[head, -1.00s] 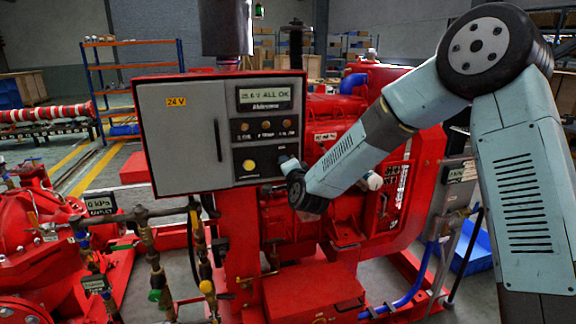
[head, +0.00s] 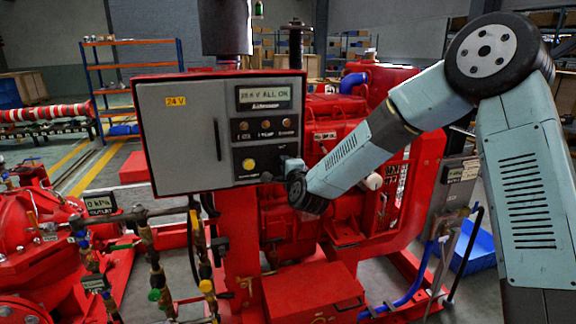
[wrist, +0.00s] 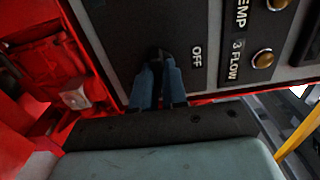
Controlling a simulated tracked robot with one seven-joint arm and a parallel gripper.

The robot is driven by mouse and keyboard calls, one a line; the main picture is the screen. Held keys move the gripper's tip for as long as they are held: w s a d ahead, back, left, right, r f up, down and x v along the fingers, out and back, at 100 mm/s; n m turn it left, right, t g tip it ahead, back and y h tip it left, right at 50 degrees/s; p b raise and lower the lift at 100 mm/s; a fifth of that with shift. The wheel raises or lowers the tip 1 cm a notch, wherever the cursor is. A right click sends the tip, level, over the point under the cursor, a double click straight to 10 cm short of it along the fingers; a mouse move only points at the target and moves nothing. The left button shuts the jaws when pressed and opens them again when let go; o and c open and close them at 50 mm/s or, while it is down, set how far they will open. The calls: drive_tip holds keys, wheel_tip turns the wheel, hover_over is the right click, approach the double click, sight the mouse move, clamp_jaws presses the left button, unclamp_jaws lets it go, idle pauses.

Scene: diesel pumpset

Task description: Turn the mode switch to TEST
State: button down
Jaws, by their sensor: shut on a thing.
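The mode switch (wrist: 158,54) is a dark knob on the black panel in the wrist view. My gripper (wrist: 158,84) is shut on it, with one blue-grey finger on each side. The fingers cover most of the knob, so its pointer cannot be read. An OFF label (wrist: 197,57) is beside it; no TEST label is readable. In the head view, my gripper (head: 281,172) is at the lower right of the grey control box (head: 180,130), and my wrist hides the switch.
Lamp labels such as 3 FLOW (wrist: 237,60) are close to my fingers. Red engine parts (head: 330,210) stand behind and below my forearm.

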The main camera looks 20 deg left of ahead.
drive_tip(key=shift+w+d, duration=0.3)
drive_tip(key=shift+w, duration=0.05)
drive_tip(key=c, duration=1.3)
unclamp_jaws()
drive_tip(key=shift+o, duration=0.7)
drive_tip(key=shift+s+a, duration=0.1)
drive_tip(key=shift+a, duration=0.1)
drive_tip(key=shift+s, duration=0.1)
drive_tip(key=v, duration=1.3)
drive_tip(key=shift+s+d+f, duration=0.15)
drive_tip(key=shift+s+d, duration=0.05)
drive_tip(key=shift+s, duration=0.05)
